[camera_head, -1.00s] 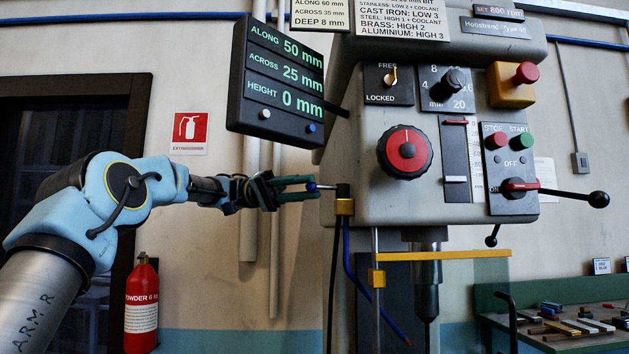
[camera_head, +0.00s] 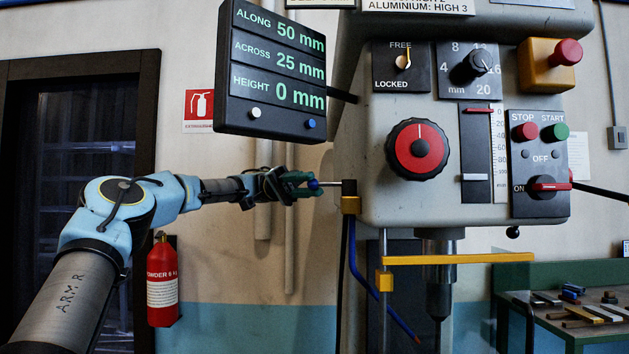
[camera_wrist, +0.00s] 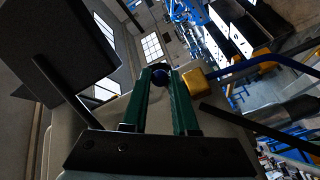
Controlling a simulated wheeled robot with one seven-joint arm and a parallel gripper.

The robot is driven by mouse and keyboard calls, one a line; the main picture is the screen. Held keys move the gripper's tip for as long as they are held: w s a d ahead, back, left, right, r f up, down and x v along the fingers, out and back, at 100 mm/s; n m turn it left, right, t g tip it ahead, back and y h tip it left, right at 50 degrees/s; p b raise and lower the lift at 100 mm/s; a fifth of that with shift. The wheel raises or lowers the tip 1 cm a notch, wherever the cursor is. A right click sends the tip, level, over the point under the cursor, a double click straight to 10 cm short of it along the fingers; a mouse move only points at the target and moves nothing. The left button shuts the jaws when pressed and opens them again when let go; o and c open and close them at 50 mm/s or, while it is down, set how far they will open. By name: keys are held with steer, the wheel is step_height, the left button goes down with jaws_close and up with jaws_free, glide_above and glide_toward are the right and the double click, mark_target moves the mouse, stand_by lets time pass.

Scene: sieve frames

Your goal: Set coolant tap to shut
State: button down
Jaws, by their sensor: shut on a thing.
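The coolant tap (camera_head: 349,187) is a small dark block on a brass fitting (camera_head: 350,205) at the lower left edge of the drill head. Its thin lever sticks out level to the left and ends in a blue ball knob (camera_head: 314,184). My gripper (camera_head: 306,184) comes from the left, its green fingers shut on the knob. In the wrist view the knob (camera_wrist: 160,77) sits between the tips of the green fingers, and the brass fitting (camera_wrist: 196,82) is just right of them. A blue hose (camera_head: 354,255) hangs below the tap.
A readout box (camera_head: 272,72) hangs above my gripper. The drill head carries a red dial (camera_head: 416,149), a switch panel (camera_head: 540,165) and other controls. A yellow bar (camera_head: 455,259) crosses below. A fire extinguisher (camera_head: 162,285) hangs near my arm, and a workbench (camera_head: 590,315) stands at right.

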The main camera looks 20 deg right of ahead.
steer(key=shift+s+d+r, duration=0.1)
steer(key=shift+r, duration=0.05)
steer(key=c, duration=0.7)
jaws_free()
step_height(320, 180, up, 10)
steer(key=shift+f+p, duration=0.1)
steer(key=shift+p, duration=0.45)
steer(key=shift+c, duration=0.3)
